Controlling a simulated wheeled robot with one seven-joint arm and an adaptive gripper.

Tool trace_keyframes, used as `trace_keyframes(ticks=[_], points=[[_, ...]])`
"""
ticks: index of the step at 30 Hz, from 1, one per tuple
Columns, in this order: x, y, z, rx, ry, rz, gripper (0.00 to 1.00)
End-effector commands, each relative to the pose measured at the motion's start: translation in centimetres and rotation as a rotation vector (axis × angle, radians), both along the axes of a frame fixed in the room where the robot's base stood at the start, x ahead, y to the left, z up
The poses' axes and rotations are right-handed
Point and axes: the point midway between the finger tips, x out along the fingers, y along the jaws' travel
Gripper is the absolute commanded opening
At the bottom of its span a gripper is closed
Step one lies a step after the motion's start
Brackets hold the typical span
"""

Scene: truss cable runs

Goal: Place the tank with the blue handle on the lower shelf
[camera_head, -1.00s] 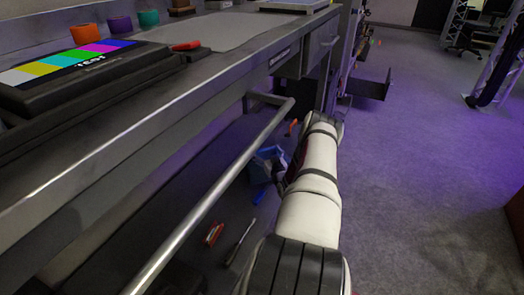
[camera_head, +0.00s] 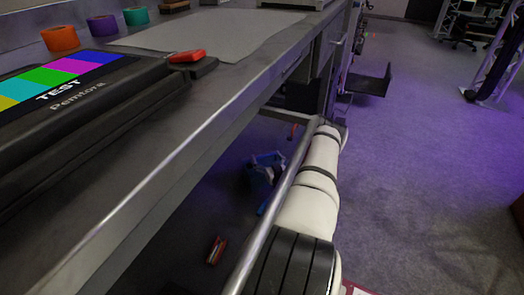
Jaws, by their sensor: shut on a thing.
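A blue object (camera_head: 265,170), possibly the tank's handle, shows under the bench, left of my arm and behind the metal rail. Its lower part is dark, and I cannot tell its full shape or whether anything holds it. The dark lower shelf (camera_head: 190,235) lies beneath the worktop. My white arm reaches forward along the outer side of the rail. My gripper cannot be made out; the far arm, the rail and the shadow hide that area.
A metal rail (camera_head: 262,245) runs along the bench front, close to my arm. A red tool (camera_head: 216,250) and a small blue item (camera_head: 262,208) lie below. The worktop (camera_head: 225,95) carries a test-pattern screen (camera_head: 70,80) and tape rolls. Open carpet (camera_head: 420,190) lies right.

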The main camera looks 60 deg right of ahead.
Motion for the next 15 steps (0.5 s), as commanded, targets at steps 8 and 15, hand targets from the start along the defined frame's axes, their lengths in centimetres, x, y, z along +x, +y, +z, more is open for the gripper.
trace_keyframes(ticks=[8, 15], points=[[-0.13, -0.03, 0.2, -0.007, -0.006, 0.0, 0.24], [-0.17, 0.11, -0.38, -0.001, -0.001, 0.0, 1.0]])
